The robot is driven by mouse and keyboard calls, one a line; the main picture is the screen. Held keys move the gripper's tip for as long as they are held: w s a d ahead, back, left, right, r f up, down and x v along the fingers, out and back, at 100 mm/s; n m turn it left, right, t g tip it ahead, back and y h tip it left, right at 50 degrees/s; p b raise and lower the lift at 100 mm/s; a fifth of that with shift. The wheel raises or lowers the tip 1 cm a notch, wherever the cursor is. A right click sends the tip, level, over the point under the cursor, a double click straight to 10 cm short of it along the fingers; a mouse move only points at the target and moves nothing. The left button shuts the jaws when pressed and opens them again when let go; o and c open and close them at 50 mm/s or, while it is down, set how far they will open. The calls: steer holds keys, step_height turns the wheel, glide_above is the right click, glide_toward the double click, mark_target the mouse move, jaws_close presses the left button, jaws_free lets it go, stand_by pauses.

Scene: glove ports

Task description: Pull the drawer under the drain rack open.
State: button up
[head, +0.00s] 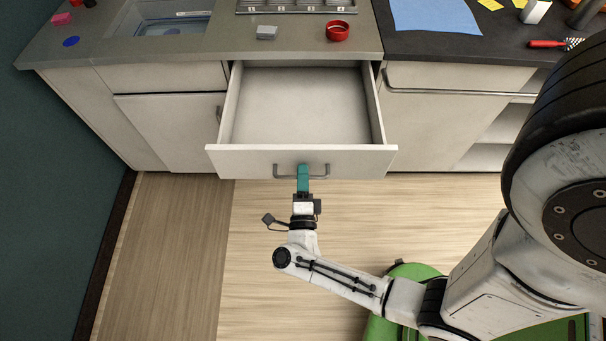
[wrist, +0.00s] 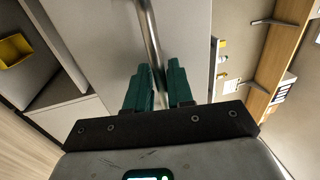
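The drawer (head: 301,160) stands pulled well out from the counter, and its inside is empty. It sits below a grey metal rack with several slots (head: 296,6) at the top of the head view, cut off by the frame edge. A grey bar handle (head: 283,171) runs across the drawer front; it also shows in the wrist view (wrist: 150,32). My gripper (head: 303,171) is at the middle of the handle. In the wrist view, its teal fingers (wrist: 160,78) are closed on the bar, one on each side.
A grey block (head: 267,32) and a red ring (head: 337,31) lie on the counter above the drawer. A sink (head: 172,24) is on the left. A cabinet with a bar handle (head: 450,92) is on the right. The wooden floor (head: 180,250) left of my arm is clear.

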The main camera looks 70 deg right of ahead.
steer(key=shift+o, duration=0.4)
steer(key=b+v, duration=0.3)
steer(key=v, duration=0.7)
steer(key=shift+a, duration=0.35)
steer(key=shift+s+f, duration=0.1)
steer(key=shift+f, duration=0.05)
